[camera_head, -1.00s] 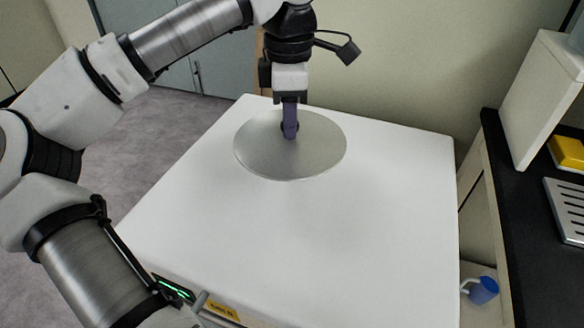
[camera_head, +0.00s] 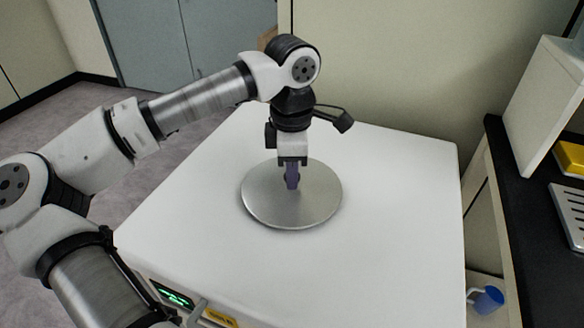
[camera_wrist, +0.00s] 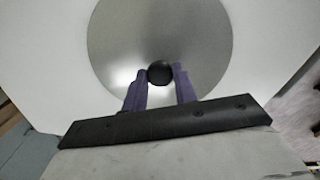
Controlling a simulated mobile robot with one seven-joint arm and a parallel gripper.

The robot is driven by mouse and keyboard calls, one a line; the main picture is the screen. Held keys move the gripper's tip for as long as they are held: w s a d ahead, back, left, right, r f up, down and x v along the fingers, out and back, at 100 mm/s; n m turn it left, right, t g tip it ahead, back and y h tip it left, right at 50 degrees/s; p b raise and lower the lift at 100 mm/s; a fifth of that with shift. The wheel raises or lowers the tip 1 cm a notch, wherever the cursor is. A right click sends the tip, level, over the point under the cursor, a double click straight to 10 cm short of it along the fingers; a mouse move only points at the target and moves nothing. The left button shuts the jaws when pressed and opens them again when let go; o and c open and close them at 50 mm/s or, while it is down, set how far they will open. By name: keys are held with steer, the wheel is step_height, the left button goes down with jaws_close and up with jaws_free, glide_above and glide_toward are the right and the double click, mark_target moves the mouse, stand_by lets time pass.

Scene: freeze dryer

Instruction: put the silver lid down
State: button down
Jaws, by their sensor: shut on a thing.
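The silver lid (camera_head: 315,208) is a round metal disc over the white top of the freeze dryer (camera_head: 385,230). My gripper (camera_head: 292,184) points straight down at the lid's middle, its purple fingers shut on the lid's knob. In the wrist view the black round knob (camera_wrist: 160,73) sits between the fingertips of my gripper (camera_wrist: 160,78), with the silver lid (camera_wrist: 125,45) spread out beyond it. The lid looks level. I cannot tell for certain whether it touches the white top or hangs just above it.
A black counter (camera_head: 545,245) stands to the right, with a white box-like unit (camera_head: 543,100), a yellow item (camera_head: 571,157) and a slotted grey tray (camera_head: 570,205). A blue mug (camera_head: 488,299) is low at the right. The white top around the lid is clear.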

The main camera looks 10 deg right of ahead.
steer(key=shift+f, duration=0.2)
steer(key=c, duration=1.1)
jaws_free()
steer(key=shift+r, duration=0.1)
step_height(320, 180, up, 12)
steer(key=p, duration=0.1)
steer(key=shift+r, duration=0.1)
